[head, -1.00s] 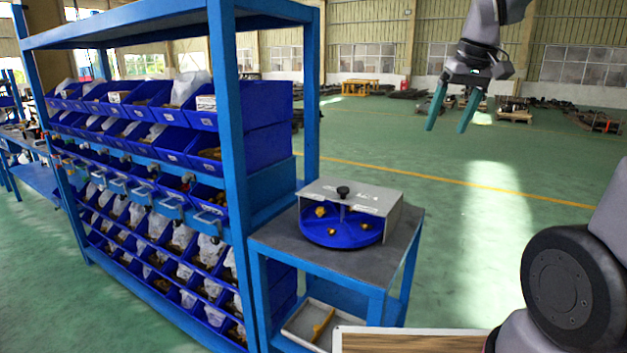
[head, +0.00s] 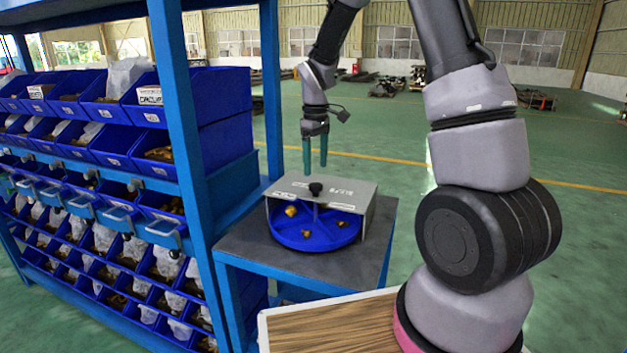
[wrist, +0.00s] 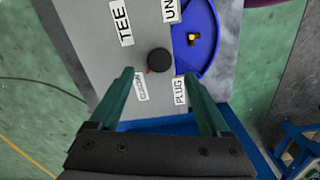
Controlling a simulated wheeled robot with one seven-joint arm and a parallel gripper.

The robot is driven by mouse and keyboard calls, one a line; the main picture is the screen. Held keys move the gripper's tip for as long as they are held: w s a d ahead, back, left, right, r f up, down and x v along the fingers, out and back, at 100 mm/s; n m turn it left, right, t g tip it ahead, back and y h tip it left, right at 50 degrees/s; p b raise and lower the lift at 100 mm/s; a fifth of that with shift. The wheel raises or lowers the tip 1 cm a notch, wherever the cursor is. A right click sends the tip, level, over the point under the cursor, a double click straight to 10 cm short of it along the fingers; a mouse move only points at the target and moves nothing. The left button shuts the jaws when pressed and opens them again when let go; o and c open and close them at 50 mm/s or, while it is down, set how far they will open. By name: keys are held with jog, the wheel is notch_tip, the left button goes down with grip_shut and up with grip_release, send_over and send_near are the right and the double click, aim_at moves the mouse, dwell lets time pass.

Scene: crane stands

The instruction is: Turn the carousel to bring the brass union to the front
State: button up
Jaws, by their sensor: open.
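The carousel is a blue round tray (head: 300,239) with dividers, partly under a grey cover (head: 355,201) on a small table. A black knob (head: 316,189) stands at its middle; it also shows in the wrist view (wrist: 159,61). Brass fittings lie in the open front part: one at left (head: 291,210), one at front (head: 307,234), one at right (head: 340,224). I cannot tell which is the union. The cover bears labels, among them TEE (wrist: 123,22), PLUG (wrist: 180,92) and a cut-off one starting "UN". My gripper (head: 316,167) is open and empty above the cover, apart from the knob.
A blue rack (head: 185,150) with several bins stands close at left of the table (head: 250,248). A wooden-topped surface (head: 330,328) is in front, beneath my arm. Open green floor lies behind and to the right.

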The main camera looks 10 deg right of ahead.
aim_at(316, 185)
jog(key=shift+d+f, duration=0.1)
jog(key=shift+f, duration=2.7)
grip_shut()
